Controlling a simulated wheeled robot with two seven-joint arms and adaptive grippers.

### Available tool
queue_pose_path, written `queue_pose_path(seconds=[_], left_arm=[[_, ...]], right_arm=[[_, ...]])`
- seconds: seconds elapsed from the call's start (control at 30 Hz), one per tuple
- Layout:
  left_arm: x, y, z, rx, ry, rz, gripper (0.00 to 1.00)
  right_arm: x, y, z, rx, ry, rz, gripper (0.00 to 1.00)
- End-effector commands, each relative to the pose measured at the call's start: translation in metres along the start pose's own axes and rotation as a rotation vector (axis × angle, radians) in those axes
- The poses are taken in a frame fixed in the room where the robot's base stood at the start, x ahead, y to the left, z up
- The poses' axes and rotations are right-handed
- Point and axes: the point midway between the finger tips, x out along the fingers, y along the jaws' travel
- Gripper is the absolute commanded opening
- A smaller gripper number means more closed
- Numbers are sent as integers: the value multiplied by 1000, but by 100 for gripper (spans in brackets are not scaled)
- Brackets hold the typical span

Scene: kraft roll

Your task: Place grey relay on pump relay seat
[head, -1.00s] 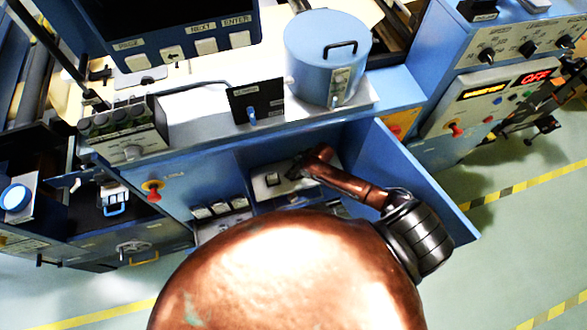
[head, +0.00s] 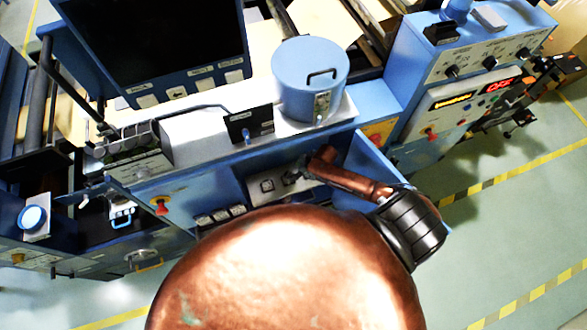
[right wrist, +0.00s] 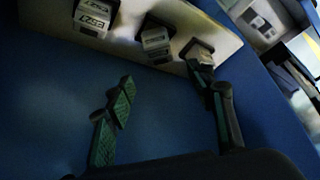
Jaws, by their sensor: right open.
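In the head view my right arm reaches into the open blue cabinet, with its gripper (head: 294,175) at the pale relay panel (head: 254,196). In the right wrist view this gripper (right wrist: 163,84) is open, its two green fingers apart with nothing between them. Beyond the fingertips, the pale panel carries a labelled light relay (right wrist: 93,17) at the left and another relay (right wrist: 156,41) in the middle. A third relay or seat (right wrist: 197,52) lies at the right, partly hidden by the right fingertip; I cannot tell which, or whether they touch. No label readably marks the pump seat. My left gripper is out of view.
The open cabinet door (head: 371,160) stands close to the right of my right arm. A blue lidded pot (head: 309,82) and a small black panel (head: 248,124) stand on the ledge above.

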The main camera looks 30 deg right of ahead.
Motion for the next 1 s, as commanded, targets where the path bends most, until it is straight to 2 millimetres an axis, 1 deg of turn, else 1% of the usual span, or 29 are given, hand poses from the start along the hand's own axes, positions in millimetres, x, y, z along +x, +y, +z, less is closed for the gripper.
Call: queue_pose_path(seconds=[0.03,0.1,0.33,0.4,0.47,0.57,0.6,0.67,0.7,0.77,0.8,0.87,0.9,0.97,1.0], left_arm=[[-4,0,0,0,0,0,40],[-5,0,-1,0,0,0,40],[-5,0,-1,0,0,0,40],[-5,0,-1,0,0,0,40],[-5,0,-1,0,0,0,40],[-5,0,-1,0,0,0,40],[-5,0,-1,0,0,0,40],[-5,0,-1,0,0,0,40],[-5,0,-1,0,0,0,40],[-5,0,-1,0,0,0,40],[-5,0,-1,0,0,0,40],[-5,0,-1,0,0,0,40],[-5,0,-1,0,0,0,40],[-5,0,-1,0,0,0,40],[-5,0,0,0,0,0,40]], right_arm=[[-4,0,0,0,-1,0,50],[-5,0,0,0,-1,0,50],[-5,0,2,1,-1,0,50],[-1,1,9,13,-6,7,50],[7,3,26,42,-16,25,50],[29,5,84,122,-52,82,50],[39,1,117,162,-74,108,50],[52,-11,171,215,-114,145,50],[59,-24,207,247,-143,163,50],[66,-48,258,286,-187,183,50],[69,-68,291,308,-218,189,50],[70,-100,334,336,-261,192,50],[70,-121,359,349,-286,190,50],[69,-152,389,368,-318,184,50],[67,-170,406,376,-338,178,50]])
